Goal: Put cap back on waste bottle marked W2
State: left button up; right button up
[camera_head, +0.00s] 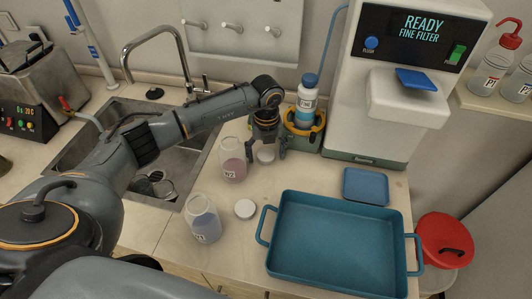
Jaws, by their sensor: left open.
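The waste bottle marked W2 (233,163) stands upright and uncapped on the counter, with pinkish liquid inside. A white cap (266,155) lies on the counter just to its right. My left gripper (266,150) points down over this cap, its fingers open and spread to either side of it. I cannot tell whether the fingers touch the cap. A second uncapped bottle (203,219) with bluish liquid stands nearer. Another white cap (245,208) lies beside that one. My right gripper is out of view.
A blue-capped bottle (306,103) in a yellow holder stands behind my left gripper, beside the white machine (360,128). A teal tray (338,204) fills the front right, with a small blue square (366,186) behind it. The sink (185,165) lies left of the bottles.

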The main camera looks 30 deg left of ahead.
aim_at(267, 157)
pick_arm(q)
jog(key=c, duration=0.9)
jog(key=shift+o, duration=0.2)
jog(key=shift+r+b, duration=0.4)
jog(key=shift+r, duration=0.05)
notch_tip(267, 157, up, 2)
jog(key=shift+r+b, duration=0.15)
jog(key=shift+b, duration=0.5)
jog(key=s+d+r+b, duration=0.3)
jog(key=s+d+r, duration=0.4)
jog(key=s, duration=0.5)
notch_tip(267, 157, up, 3)
jog(key=shift+f, duration=0.1)
jog(key=shift+s, duration=0.1)
